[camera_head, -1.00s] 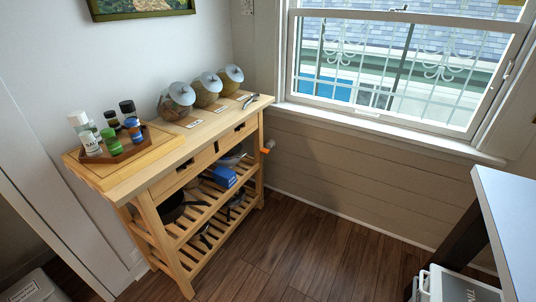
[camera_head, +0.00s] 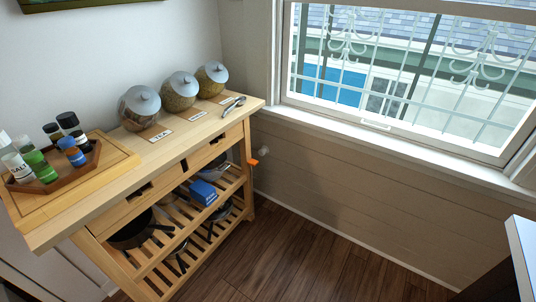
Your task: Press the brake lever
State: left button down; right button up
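A small orange piece (camera_head: 252,162) shows at the right end of the wooden cart (camera_head: 176,178), beside its far right leg. It looks like a small handle or lever, but it is too small to tell whether it is the brake lever. A small pale round part (camera_head: 263,150) is close to it, near the wall. No other lever is visible. Neither of my grippers is in view.
The cart top holds several bottles in a wooden tray (camera_head: 92,160), glass jars (camera_head: 140,107) and metal utensils (camera_head: 234,106). Pans (camera_head: 132,232) and a blue box (camera_head: 203,192) are on its shelf. The wooden floor (camera_head: 300,262) right of the cart is clear. A white-topped surface (camera_head: 526,258) edges in at lower right.

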aim_at(253, 162)
jog(key=i+l+u, duration=0.1)
jog(key=i+l, duration=1.2)
jog(key=i, duration=0.1)
